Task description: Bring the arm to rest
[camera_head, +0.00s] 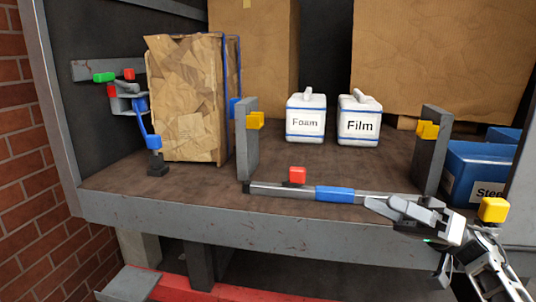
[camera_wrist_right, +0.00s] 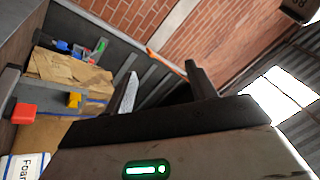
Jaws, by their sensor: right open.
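My right arm comes in from the lower right of the head view. Its gripper (camera_head: 400,212) is in front of the shelf's front edge, near the right end of a bar with a blue sleeve (camera_head: 335,194). In the head view it overlaps this bar; I cannot tell whether they touch. In the wrist view the two fingers of the right gripper (camera_wrist_right: 160,75) stand apart with nothing between them. My left gripper is not in view.
A brown wrapped box (camera_head: 187,100), white Foam (camera_head: 305,105) and Film (camera_head: 358,108) containers and a blue Steel bin (camera_head: 480,165) stand on the shelf (camera_head: 180,205). Grey posts (camera_head: 247,150) flank the containers. A brick wall (camera_head: 25,150) is at left.

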